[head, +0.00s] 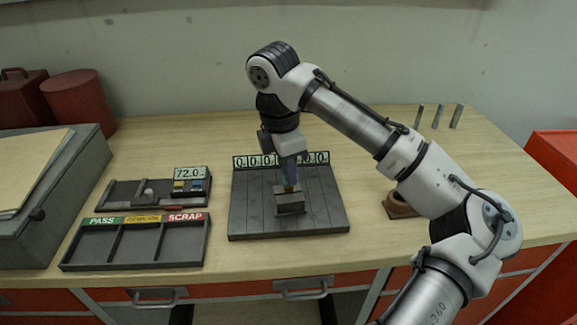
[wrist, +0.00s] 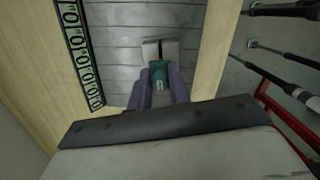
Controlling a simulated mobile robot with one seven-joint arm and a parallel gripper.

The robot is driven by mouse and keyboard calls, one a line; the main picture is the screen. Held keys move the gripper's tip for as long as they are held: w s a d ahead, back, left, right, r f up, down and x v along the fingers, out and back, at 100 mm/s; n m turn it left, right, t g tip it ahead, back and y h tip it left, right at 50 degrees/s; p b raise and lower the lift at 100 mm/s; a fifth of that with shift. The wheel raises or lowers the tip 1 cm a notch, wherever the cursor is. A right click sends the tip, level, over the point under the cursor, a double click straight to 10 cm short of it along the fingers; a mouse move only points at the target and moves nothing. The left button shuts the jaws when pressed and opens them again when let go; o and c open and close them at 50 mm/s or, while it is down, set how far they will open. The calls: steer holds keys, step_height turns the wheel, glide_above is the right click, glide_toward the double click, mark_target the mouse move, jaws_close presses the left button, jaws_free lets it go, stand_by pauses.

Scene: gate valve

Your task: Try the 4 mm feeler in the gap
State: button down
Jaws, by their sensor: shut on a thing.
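My gripper (head: 289,184) points down over the dark grooved plate (head: 325,212) in the middle of the bench. In the wrist view its purple fingers (wrist: 158,92) are shut on a small teal piece (wrist: 158,71), which I take to be the feeler's grip; no size mark is readable. A grey block (head: 291,206) sits on the plate right under the fingertips. In the wrist view the block (wrist: 168,50) shows a dark line between two lighter parts. The feeler's lower end is hidden, so I cannot tell whether it is in the gap.
A sorting tray (head: 133,262) marked PASS and SCRAP lies at left front, with a gauge (head: 190,174) reading 72.0 behind it. Several thin upright pieces (head: 437,117) stand at back right. A brown ring-like part (head: 398,206) lies beside my arm. The back middle of the bench is clear.

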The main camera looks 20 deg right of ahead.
steer(key=shift+f+b, duration=0.3)
steer(key=shift+f, duration=1.3)
stand_by(1.3)
steer(key=shift+r+p, duration=2.1)
steer(key=shift+p, duration=0.35)
steer(key=shift+r, duration=0.1)
steer(key=shift+r, duration=2.4)
steer(key=shift+f, duration=0.15)
